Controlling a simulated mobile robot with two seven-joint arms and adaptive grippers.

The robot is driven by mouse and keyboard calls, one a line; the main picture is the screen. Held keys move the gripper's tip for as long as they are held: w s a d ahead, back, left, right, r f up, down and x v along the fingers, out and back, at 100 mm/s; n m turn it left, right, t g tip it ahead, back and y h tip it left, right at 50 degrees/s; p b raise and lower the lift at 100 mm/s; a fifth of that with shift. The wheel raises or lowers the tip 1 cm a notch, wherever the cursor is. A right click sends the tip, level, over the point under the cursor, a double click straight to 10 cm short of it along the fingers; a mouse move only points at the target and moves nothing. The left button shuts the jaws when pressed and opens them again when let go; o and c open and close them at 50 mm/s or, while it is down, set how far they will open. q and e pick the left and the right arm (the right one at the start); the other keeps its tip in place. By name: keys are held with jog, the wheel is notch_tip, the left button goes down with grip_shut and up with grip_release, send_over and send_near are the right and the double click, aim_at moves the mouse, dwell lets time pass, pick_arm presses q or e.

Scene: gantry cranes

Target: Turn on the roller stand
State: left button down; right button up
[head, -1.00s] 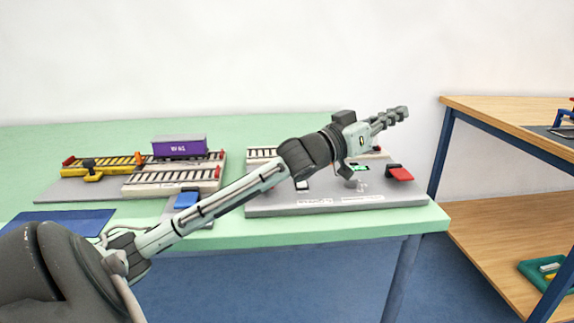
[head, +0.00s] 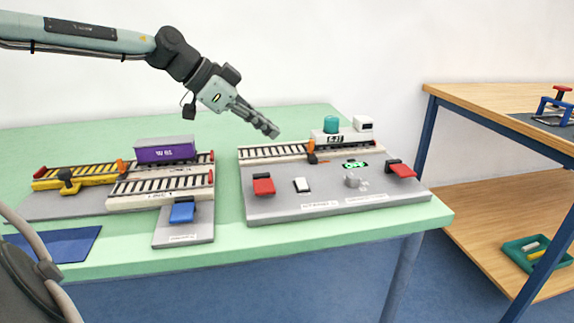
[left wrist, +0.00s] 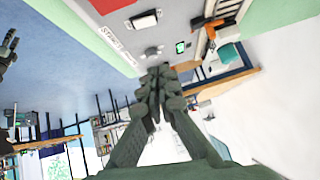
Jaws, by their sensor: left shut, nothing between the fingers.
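The grey stand board (head: 285,211), which looks like the roller stand, lies at the right of the green table. It carries a track, a white rocker switch (head: 301,185), a grey knob (head: 352,181), a lit green display (head: 355,165) and red levers at left (head: 263,184) and right (head: 401,170). I cannot read the display surely. The switch (left wrist: 143,19), knob (left wrist: 152,50) and display (left wrist: 181,47) also show in the left wrist view. My left gripper (head: 270,131) is shut and empty above the board's back left, apart from it.
A white engine with a teal dome (head: 331,125) stands on the board's track. At left are a purple wagon (head: 165,150) on another track, a yellow track piece (head: 75,178) and a blue lever (head: 182,212). A wooden shelf (head: 480,110) stands at right.

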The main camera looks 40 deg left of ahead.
pick_arm(q)
jog(key=shift+s+a, duration=0.1)
jog(key=shift+a, duration=0.15)
jog(key=shift+f, duration=0.1)
send_over(296, 179)
jog(key=f, duration=0.7)
jog(key=shift+s+d, duration=0.15)
jog(key=shift+s, duration=0.15)
jog(key=f, duration=0.3)
jog(key=shift+w, duration=0.3)
jog(key=shift+f, duration=0.4)
